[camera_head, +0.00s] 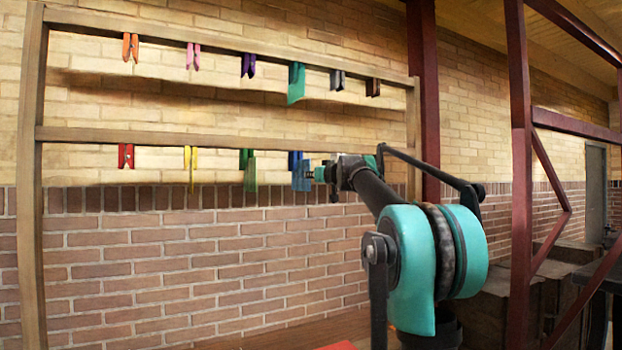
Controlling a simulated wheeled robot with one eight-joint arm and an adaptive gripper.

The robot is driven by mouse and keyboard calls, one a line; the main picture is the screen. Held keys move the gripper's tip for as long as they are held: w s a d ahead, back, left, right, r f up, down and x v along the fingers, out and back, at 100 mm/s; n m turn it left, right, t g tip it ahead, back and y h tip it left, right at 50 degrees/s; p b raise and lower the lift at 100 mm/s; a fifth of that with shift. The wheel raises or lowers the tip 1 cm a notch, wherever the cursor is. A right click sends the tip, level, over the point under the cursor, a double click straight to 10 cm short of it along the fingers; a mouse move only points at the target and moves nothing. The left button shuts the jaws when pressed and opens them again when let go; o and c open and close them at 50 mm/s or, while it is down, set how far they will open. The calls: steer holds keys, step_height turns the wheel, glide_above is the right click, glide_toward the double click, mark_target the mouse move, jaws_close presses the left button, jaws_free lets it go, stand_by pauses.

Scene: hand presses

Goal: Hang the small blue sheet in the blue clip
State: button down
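The blue clip (292,157) hangs on the lower wooden bar, toward its right end. The small blue sheet (301,183) is directly below it, its upper edge at the clip's jaws. I cannot tell whether the jaws pinch it. My gripper (309,174) is at the right side of the sheet, at the end of my arm reaching in from the right. The fingers are small and partly merge with the sheet and clip, so I cannot see whether they are shut on the sheet.
On the lower bar are a red clip (126,156), a yellow clip with a narrow yellow sheet (192,172), and a green clip with a green sheet (250,172). The upper bar holds several clips, one with a teal sheet (296,92). A wooden post (413,130) stands right of the blue clip.

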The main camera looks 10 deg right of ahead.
stand_by(0.4)
steer(key=c, duration=1.4)
jaws_free()
steer(key=v, duration=0.7)
